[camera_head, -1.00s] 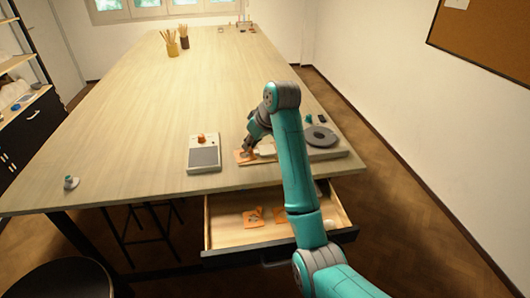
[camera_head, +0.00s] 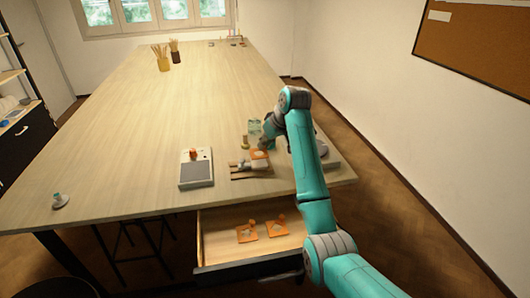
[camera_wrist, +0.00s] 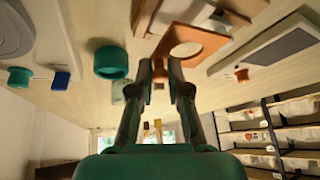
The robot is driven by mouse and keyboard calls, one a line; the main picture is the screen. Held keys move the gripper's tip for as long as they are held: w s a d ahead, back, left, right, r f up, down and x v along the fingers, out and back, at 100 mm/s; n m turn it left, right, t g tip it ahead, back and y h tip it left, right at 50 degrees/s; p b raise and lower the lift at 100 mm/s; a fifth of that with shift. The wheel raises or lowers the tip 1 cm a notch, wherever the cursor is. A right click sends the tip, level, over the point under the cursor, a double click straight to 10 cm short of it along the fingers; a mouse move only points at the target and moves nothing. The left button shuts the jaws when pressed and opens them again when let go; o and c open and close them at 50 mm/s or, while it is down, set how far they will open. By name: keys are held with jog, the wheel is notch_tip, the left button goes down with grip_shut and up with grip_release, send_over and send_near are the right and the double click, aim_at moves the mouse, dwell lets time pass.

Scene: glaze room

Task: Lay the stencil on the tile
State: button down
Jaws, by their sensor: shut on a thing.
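My gripper (camera_head: 265,144) is shut on an orange stencil (camera_head: 259,154) and holds it over the work spot near the table's front right edge. The stencil, a flat plate with a round hole, also shows in the wrist view (camera_wrist: 215,42), just beyond the fingertips (camera_wrist: 160,70). A pale tile (camera_head: 257,166) lies on a brown board (camera_head: 238,177) close to the stencil. In the wrist view the pale surface (camera_wrist: 184,11) is partly hidden behind the stencil. I cannot tell whether stencil and tile touch.
A white scale-like device (camera_head: 197,171) with an orange knob stands left of the board. A grey wheel (camera_head: 322,148) is at right, partly behind my arm. A glass jar (camera_head: 254,127) stands behind. The open drawer (camera_head: 213,251) below holds orange stencils (camera_head: 247,233).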

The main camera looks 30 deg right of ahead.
aim_at(265, 150)
jog(key=shift+f, duration=1.75)
jog(key=c, duration=1.1)
grip_release()
jog(key=shift+f, duration=0.1)
jog(key=shift+c, duration=0.2)
jog(key=v, duration=1.2)
